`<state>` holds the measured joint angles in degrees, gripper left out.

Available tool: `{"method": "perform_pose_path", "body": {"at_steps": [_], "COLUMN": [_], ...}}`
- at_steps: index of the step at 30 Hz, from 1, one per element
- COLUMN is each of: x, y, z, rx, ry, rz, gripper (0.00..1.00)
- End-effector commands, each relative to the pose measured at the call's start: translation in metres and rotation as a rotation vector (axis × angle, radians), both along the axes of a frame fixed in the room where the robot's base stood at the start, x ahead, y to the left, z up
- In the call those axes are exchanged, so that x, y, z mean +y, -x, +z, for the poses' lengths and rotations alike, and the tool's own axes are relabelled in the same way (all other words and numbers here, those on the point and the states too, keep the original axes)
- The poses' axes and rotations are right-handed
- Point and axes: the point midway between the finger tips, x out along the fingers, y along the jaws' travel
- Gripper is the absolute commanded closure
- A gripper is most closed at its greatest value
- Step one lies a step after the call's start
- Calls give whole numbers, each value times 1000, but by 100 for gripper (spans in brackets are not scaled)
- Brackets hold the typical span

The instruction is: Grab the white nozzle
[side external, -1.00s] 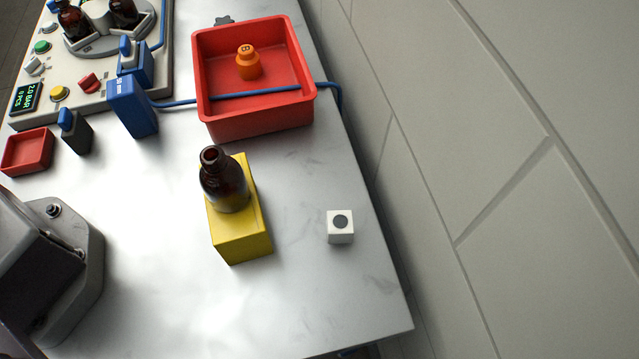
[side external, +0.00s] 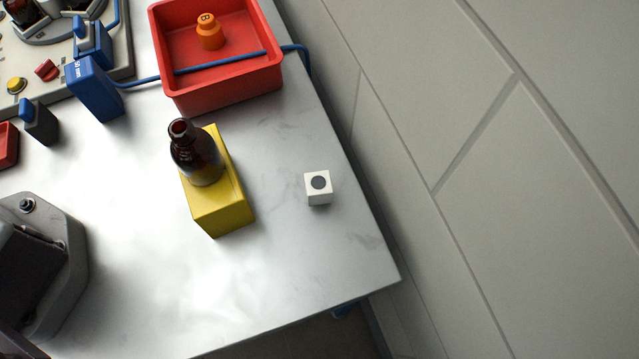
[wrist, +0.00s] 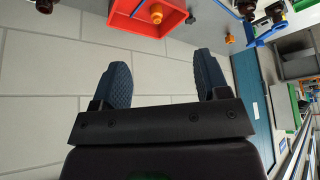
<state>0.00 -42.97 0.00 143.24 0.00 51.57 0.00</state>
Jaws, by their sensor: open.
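No part that I can clearly recognise as a white nozzle shows in these views. The nearest match is a small white cube (side external: 318,187) with a dark round spot on top. It stands on the bare right part of the grey table (side external: 290,250) in the side external view. My gripper (wrist: 160,62) shows in the wrist view with its two dark blue ribbed fingers wide apart and nothing between them. A pale tiled surface lies behind them. My gripper is not visible in the side external view, so its distance to the cube cannot be told.
A brown bottle (side external: 195,155) stands upright on a yellow block (side external: 223,205), left of the cube. A red bin (side external: 225,92) holds an orange capped piece (side external: 209,30); a blue hose (side external: 145,80) crosses it. The bin also shows in the wrist view (wrist: 122,22).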

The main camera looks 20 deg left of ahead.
Motion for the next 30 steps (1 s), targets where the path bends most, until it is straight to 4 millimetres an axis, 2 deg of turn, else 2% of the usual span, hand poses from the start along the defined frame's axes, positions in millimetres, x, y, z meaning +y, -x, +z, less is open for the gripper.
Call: {"method": "perform_pose_path", "body": {"at_steps": [5, 8, 11, 17, 21, 26, 30], "x": [-4, -17, -40, -112, -176, -255, -315], "y": [-7, -25, -54, -109, -135, -143, -132], "z": [2, 4, 4, -17, -49, -103, -156], "rx": [14, 48, 102, 205, 269, 324, 351], "ry": [12, 40, 79, 132, 145, 139, 125], "rz": [7, 32, 77, 191, 279, 384, 472], "gripper": [32, 32, 32, 32, 32, 32, 32]}}
